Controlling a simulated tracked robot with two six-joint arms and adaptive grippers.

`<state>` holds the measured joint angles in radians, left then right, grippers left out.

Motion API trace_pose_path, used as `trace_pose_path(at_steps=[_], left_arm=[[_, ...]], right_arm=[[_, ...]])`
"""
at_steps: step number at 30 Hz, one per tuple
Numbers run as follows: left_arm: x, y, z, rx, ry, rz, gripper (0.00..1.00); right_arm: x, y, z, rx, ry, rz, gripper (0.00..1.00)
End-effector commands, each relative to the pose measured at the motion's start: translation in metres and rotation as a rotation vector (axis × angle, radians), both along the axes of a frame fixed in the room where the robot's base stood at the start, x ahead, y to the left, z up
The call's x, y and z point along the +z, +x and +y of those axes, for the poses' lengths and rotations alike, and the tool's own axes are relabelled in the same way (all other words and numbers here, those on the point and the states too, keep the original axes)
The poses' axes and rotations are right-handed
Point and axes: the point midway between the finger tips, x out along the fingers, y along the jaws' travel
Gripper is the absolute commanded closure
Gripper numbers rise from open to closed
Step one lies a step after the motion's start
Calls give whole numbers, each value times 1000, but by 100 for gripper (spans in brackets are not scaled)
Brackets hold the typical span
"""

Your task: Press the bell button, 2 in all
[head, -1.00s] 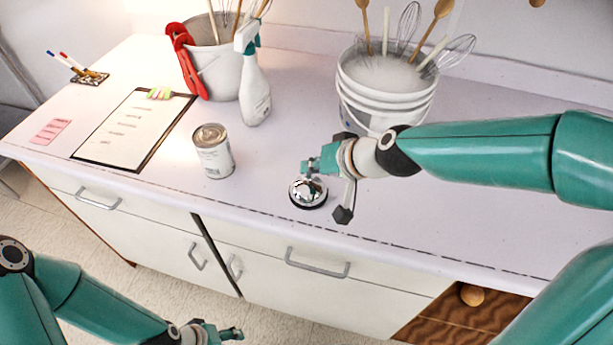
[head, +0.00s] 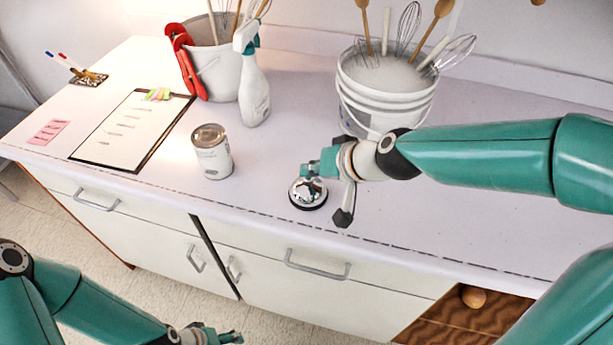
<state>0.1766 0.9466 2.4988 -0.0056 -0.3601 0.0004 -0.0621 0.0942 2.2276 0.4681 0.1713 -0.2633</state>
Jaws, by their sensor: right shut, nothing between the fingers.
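The bell (head: 308,196) is a silver dome on a dark base, standing on the counter near its front edge, right of the can. My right gripper (head: 308,172) is shut and empty, with its fingertips over the top of the bell. The fingertips hide the bell's button, so I cannot tell whether they touch it. My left gripper (head: 232,338) is low at the bottom edge of the head view, in front of the cabinets and away from the bell. Its fingers are too small to tell open from shut.
A can (head: 212,152) stands left of the bell. Behind are a spray bottle (head: 253,90), a grey bucket (head: 218,75) and a white bucket (head: 385,95) of utensils. A clipboard (head: 120,128) lies at left. The counter (head: 280,150) between them is clear.

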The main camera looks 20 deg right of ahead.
Motion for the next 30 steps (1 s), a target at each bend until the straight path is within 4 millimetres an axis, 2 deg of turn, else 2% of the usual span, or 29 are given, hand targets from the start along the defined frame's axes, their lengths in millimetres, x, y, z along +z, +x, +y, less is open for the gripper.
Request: trace_pose_path(at_steps=[20,30], left_arm=[[-5,0,0,0,0,0,38],[9,0,0,0,0,0,38]], right_arm=[[-5,0,0,1,0,1,100],[10,0,0,-1,1,0,100]])
